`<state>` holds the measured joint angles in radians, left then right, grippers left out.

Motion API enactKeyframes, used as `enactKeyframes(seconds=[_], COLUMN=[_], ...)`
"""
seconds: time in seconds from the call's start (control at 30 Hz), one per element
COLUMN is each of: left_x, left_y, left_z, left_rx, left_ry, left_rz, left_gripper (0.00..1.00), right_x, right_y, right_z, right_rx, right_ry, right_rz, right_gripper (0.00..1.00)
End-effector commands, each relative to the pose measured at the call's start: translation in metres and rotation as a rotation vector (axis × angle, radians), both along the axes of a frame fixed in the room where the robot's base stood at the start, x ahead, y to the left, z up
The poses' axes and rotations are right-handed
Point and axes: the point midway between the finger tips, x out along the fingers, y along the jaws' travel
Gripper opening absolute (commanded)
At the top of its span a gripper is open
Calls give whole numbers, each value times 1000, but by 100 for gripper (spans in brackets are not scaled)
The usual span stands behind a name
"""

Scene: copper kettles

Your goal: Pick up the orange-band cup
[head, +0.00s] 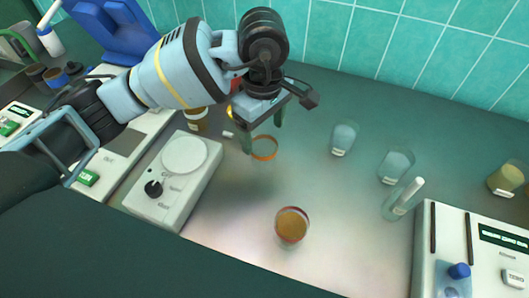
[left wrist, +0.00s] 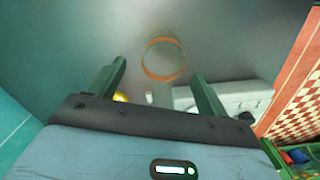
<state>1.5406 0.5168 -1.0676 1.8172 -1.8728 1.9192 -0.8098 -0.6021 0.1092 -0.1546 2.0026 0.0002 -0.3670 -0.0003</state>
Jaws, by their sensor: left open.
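The orange-band cup (head: 264,159) is clear, and its orange ring stands out on the grey counter near the middle of the head view. It also shows in the left wrist view (left wrist: 163,79), ahead of and partly between the fingers. My left gripper (head: 263,131) is open and empty, with its green fingers pointing down close to the cup, just behind it in the head view. The fingers also show in the left wrist view (left wrist: 160,76). I cannot tell whether either touches the cup. My right gripper is not in view.
A white stirrer plate (head: 170,185) is left of the cup. A red-rimmed cup of amber liquid (head: 291,226) stands in front. Clear beakers (head: 343,138) and (head: 396,166) stand right, near a white device (head: 465,240). A brown jar (head: 196,120) stands behind the plate.

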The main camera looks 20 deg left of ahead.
Motion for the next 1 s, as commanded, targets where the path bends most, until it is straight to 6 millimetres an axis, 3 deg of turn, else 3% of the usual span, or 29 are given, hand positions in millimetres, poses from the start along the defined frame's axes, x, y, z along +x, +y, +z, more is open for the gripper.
enactKeyframes(seconds=[0.1, 0.37, 0.7, 1.0], left_x=[-1, -3, -7, -7], left_y=[0, -1, -2, -2], left_z=[-13, -24, -65, -68], left_rx=[1, 1, 0, 1], left_ry=[3, 3, 1, 1], left_rz=[0, 0, 1, 0], left_gripper=[77, 77, 77, 76], right_x=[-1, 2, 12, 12], right_y=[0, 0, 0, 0], right_z=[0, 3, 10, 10], right_rx=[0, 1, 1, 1], right_ry=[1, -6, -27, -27], right_rz=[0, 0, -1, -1], right_gripper=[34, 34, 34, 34])
